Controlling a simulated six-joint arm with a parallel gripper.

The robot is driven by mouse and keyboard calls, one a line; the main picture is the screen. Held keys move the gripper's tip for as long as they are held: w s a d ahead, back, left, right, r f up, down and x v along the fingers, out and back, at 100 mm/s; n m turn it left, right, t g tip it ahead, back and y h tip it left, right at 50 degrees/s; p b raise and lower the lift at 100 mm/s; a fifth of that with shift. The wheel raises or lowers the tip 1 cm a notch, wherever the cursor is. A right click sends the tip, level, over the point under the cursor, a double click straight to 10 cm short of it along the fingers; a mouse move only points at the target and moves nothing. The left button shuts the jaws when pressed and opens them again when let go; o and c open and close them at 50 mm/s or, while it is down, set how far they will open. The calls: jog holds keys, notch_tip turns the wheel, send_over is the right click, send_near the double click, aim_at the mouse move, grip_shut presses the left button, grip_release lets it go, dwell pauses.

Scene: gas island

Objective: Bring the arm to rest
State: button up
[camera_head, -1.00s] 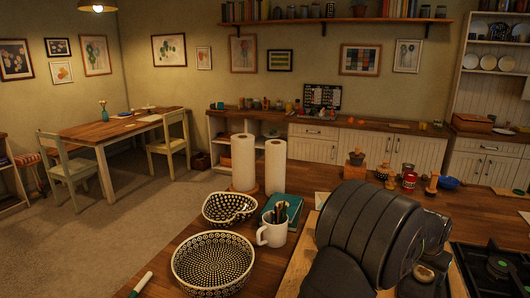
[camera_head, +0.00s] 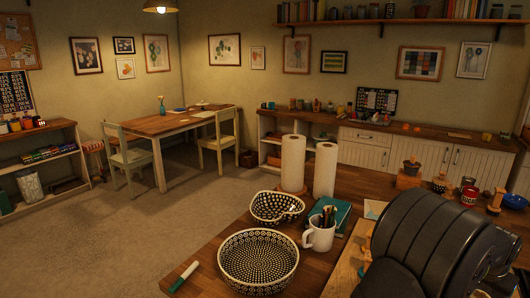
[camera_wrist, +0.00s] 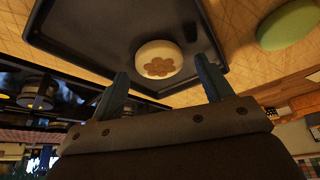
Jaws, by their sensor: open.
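My gripper (camera_wrist: 164,80) shows in the wrist view, its two fingers well apart and nothing between them. Beyond the fingertips, a round cream-coloured piece with a brown flower mark (camera_wrist: 158,59) lies on a dark tray (camera_wrist: 95,30). I cannot tell the exact gap between it and the fingers. In the head view my dark arm fills the lower right; my gripper is hidden there.
On the wooden counter stand a patterned round bowl (camera_head: 258,262), a smaller patterned dish (camera_head: 277,207), a white mug with brushes (camera_head: 319,236), two paper rolls (camera_head: 292,163) and a marker (camera_head: 184,276). A green round thing (camera_wrist: 288,25) lies beside the tray. Open floor (camera_head: 130,230) is at left.

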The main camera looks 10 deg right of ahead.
jog(key=v, duration=1.1)
jog(key=x, duration=1.2)
jog(key=shift+a+f, duration=0.15)
jog(key=shift+f, duration=0.1)
jog(key=r, duration=0.3)
jog(key=s+r, duration=0.1)
jog(key=r, duration=0.1)
jog(key=shift+r, duration=0.15)
jog(key=s+a+r, duration=0.3)
jog(key=s+r, duration=0.4)
jog(key=s, duration=0.3)
jog(key=w+a+f+n+t+y, duration=0.1)
jog(key=w+a+n+t, duration=0.1)
jog(key=w+a+n, duration=0.45)
jog(key=shift+m, duration=0.55)
jog(key=w+f, duration=0.2)
jog(key=w, duration=0.1)
jog(key=w+f, duration=0.3)
jog(key=w, duration=0.1)
jog(key=w+f, duration=0.3)
jog(key=shift+w+a, duration=0.25)
jog(key=shift+a, duration=0.1)
jog(key=shift+s+f, duration=0.1)
jog(key=shift+f, duration=0.65)
jog(key=shift+o, duration=0.2)
